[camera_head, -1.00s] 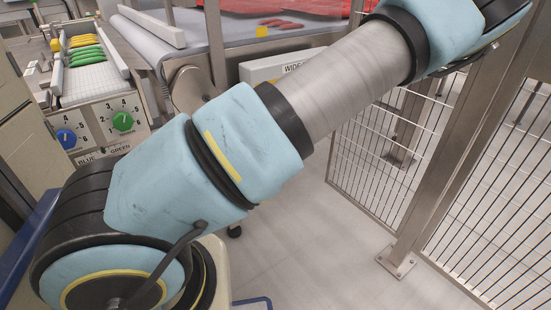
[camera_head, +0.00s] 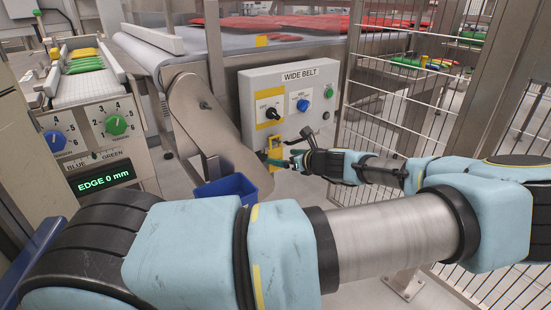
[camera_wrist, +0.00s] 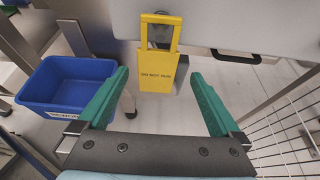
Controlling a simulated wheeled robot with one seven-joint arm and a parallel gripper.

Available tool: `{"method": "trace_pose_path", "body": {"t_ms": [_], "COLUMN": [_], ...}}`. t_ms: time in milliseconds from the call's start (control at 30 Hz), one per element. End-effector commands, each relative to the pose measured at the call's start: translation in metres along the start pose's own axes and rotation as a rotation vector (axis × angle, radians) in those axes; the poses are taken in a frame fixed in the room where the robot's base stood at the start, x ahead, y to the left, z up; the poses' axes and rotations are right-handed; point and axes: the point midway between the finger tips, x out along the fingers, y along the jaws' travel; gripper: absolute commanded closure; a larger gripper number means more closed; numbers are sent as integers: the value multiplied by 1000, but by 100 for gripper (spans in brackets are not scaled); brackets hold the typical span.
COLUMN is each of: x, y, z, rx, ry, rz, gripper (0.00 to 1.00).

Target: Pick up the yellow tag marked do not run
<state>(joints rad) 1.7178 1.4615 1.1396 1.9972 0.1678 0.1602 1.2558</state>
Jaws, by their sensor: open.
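The yellow tag (camera_wrist: 157,78) hangs by its open frame-like top at the lower edge of a grey control box, with small dark print on its face. In the head view the tag (camera_head: 274,146) is below the box's left part, partly hidden by my gripper. My gripper (camera_wrist: 160,76) is open, with green fingers on either side of the tag in the wrist view. The tag appears ahead of the fingertips; the exact gap is hard to tell. In the head view my gripper (camera_head: 276,162) is just below the box, by the tag.
A blue bin (camera_wrist: 62,84) stands left of my gripper. A wire mesh fence (camera_head: 365,110) is at right.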

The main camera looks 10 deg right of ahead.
Motion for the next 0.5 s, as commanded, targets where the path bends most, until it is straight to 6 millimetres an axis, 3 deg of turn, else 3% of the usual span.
{"method": "trace_pose_path", "body": {"t_ms": [300,500], "x": [44,50], "y": [5,4], "z": [1,1], "rx": [-1,-2], "ry": [-1,0], "rz": [3,0], "gripper": [0,0]}}
